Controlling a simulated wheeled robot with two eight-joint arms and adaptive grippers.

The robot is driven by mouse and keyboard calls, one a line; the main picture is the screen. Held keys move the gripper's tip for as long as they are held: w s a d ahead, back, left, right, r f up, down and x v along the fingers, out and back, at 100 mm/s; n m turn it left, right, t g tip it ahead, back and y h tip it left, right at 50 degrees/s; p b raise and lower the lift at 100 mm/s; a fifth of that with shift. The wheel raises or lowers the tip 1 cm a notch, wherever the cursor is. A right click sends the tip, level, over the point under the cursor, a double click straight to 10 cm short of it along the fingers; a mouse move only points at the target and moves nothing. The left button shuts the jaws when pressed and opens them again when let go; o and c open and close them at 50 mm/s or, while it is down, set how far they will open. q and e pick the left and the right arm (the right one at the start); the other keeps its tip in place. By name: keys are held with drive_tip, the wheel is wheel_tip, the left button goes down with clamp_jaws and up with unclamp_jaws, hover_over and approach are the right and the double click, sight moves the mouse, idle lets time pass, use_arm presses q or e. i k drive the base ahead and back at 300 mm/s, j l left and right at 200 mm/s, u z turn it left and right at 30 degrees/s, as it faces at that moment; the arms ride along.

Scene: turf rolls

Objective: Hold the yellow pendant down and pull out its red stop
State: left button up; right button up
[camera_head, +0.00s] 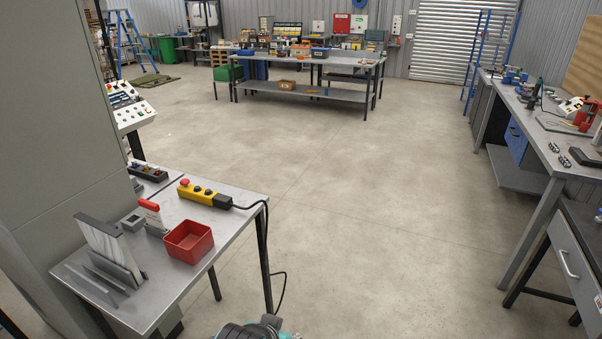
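The yellow pendant (202,195) lies on the grey metal table at the left, near its far right side. Its red stop (184,182) is the round button at the pendant's left end. Dark buttons sit along its top, and a black end piece joins a black cable (266,225) at the right. The cable hangs over the table's right edge. I cannot tell from here whether the stop is pressed in or out. Neither of my grippers shows, and nothing touches the pendant.
A grey holder with upright sheets (110,248) stands at the table's front left. A tall grey cabinet (60,120) borders the table's left side. Open floor (380,200) lies to the right.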

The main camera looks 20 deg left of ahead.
sight(184, 182)
drive_tip(key=i+l, duration=0.15)
drive_tip(key=i, duration=0.6)
drive_tip(key=i+l, duration=0.15)
drive_tip(key=i, duration=0.6)
drive_tip(key=i+l, duration=0.1)
drive_tip(key=i, duration=0.7)
drive_tip(key=i+j+u, duration=0.15)
drive_tip(key=i+u, duration=0.65)
drive_tip(key=i, duration=0.25)
drive_tip(key=i+l+u, duration=0.15)
drive_tip(key=i+u, duration=0.3)
drive_tip(key=i+l+u, duration=0.4)
drive_tip(key=i+j+u, duration=0.1)
drive_tip(key=i+u, duration=0.15)
drive_tip(key=u, duration=0.25)
drive_tip(key=i+u, duration=0.2)
drive_tip(key=u, duration=0.3)
drive_tip(key=i+l+u, duration=0.15)
drive_tip(key=u, duration=0.3)
drive_tip(key=i+l+u, duration=0.2)
drive_tip(key=u, duration=0.3)
drive_tip(key=i+l+u, duration=0.25)
drive_tip(key=u, duration=0.25)
